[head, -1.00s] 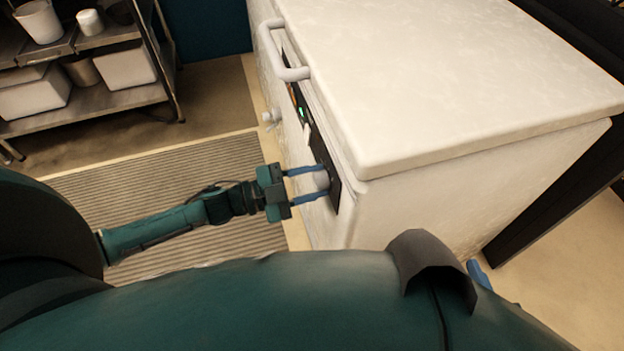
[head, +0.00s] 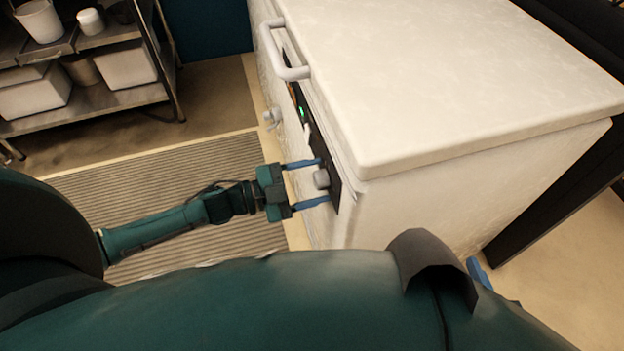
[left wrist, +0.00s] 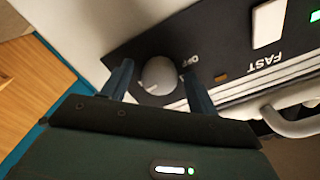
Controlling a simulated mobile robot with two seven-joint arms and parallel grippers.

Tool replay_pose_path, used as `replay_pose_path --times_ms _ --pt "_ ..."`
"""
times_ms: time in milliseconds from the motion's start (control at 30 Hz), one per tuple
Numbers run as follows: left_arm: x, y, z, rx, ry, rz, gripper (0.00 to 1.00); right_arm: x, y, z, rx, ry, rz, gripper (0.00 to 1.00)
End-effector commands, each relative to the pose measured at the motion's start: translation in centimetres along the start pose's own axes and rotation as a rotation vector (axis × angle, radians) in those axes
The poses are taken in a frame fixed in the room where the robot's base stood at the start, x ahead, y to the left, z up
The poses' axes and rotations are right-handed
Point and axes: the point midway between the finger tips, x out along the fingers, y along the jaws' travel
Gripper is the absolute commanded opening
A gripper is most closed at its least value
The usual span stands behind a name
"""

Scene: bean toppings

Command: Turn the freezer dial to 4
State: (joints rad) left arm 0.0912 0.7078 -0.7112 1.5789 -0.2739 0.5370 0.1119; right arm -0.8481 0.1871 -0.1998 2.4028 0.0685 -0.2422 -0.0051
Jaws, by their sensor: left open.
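The white chest freezer (head: 460,70) has a black control panel (head: 333,196) on its front. A round grey dial (head: 321,179) sits on that panel. My left gripper (head: 325,181) is open, with its blue fingers on either side of the dial and apart from it. In the left wrist view the dial (left wrist: 159,75) shows between the fingers, with "OFF" printed near it and "FAST" farther along the panel. The number it points to cannot be read. A small blue piece at the lower right of the head view may be my right gripper; its jaws cannot be made out.
The freezer's lid handle (head: 290,73) sticks out above the panel. A tap-like fitting (head: 271,117) juts from the front. A metal shelf (head: 110,100) with containers stands at the left, and a striped mat (head: 160,190) lies on the floor.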

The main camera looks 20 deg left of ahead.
Motion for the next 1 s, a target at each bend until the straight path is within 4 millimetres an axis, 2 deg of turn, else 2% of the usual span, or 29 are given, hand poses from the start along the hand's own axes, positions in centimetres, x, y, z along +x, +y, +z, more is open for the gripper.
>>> replay_pose_path --times_ms 167,267,500,700,833,1000 --pt "-1.2 0.0 0.0 -0.001 -0.002 0.0 0.59 -0.1 0.0 0.0 0.002 -0.004 0.001 0.36" --pt "-2.9 0.1 0.0 0.0 -0.003 0.003 0.59 -0.1 0.0 0.0 0.003 -0.005 0.001 0.36" --pt "-8.4 0.1 0.0 -0.002 -0.004 0.003 0.59 -0.1 0.0 0.4 0.013 -0.021 0.005 0.36" --pt "-11.8 0.1 0.0 -0.001 -0.003 0.002 0.59 0.2 0.0 0.3 0.016 -0.02 0.006 0.36" --pt "-12.9 0.0 0.0 -0.001 -0.002 0.001 0.59 0.3 -0.1 0.1 0.016 -0.015 0.004 0.36" --pt "-13.2 0.0 0.0 0.001 0.001 -0.001 0.59 0.3 -0.1 0.1 0.017 -0.016 0.002 0.36"
